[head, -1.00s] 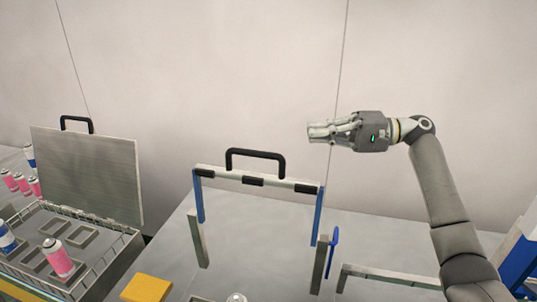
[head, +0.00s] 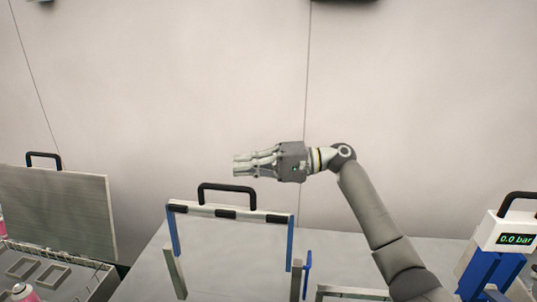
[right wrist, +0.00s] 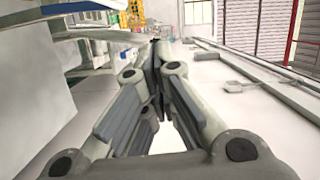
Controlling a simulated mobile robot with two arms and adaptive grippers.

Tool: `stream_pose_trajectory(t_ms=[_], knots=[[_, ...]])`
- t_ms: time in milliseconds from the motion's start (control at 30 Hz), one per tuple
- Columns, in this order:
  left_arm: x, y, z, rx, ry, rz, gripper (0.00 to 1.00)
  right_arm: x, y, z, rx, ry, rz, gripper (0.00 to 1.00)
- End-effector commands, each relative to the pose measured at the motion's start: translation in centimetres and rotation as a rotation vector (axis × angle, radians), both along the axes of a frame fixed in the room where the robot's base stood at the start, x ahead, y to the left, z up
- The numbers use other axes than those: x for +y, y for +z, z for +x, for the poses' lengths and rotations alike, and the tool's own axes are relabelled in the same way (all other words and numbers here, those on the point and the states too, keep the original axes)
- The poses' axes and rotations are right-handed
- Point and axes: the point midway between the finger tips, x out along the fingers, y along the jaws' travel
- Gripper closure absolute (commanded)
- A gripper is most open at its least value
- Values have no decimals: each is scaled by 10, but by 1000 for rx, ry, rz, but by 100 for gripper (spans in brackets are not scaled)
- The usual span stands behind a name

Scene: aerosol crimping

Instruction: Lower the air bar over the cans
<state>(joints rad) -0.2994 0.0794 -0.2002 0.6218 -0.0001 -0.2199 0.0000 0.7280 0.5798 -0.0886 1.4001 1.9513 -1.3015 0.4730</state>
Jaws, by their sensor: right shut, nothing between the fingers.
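The air bar (head: 265,216) is a pale bar with dark blocks and a black handle (head: 227,187). It stands raised on two blue arms (head: 174,236) above the grey table, between metal posts. My right gripper (head: 237,166) is shut and empty, its fingers pointing left just above the handle in the picture. I cannot tell the gap in depth. The right wrist view also shows the shut fingers (right wrist: 158,75). No cans show under the bar. My left gripper is out of view.
A metal tray (head: 98,281) with a raised grey lid (head: 60,210) and black handle stands at left. A blue and white unit (head: 505,235) reading 0.0 bar stands at right. A blue lever (head: 308,272) is beside the right post. The wall behind is bare.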

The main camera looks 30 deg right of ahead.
Motion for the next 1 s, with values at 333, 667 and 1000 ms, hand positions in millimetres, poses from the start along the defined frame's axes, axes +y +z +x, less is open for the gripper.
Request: stream_pose_trajectory(t_ms=[333, 667, 1000], knots=[[1, 23, 0, 1, 0, 0, 62, 21, -3, -27, 2, 0, -2, 100], [1, 24, -1, 2, 0, 0, 62, 24, -5, -32, 1, -1, -1, 100], [1, 24, -1, 3, 0, 2, 62, 31, -3, -32, -13, 1, -8, 100]])
